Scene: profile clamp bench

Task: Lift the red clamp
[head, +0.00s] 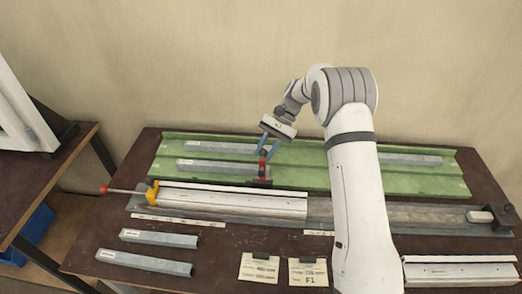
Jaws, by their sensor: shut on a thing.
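The red clamp (262,168) stands on the green tray (300,181), near the right end of a grey profile. My gripper (267,152) has blue fingers and is shut on the top of the red clamp from above. The clamp looks upright, with a dark lower part at the tray. I cannot tell whether its base touches the tray or is slightly above it. My arm stands to the right and hides part of the tray and bench.
A long metal fixture with a yellow clamp (152,192) and red-tipped rod runs in front of the tray. Loose profiles (160,238) lie at front left. Two paper cards (259,268) lie at the front middle. A second table (30,180) stands at left.

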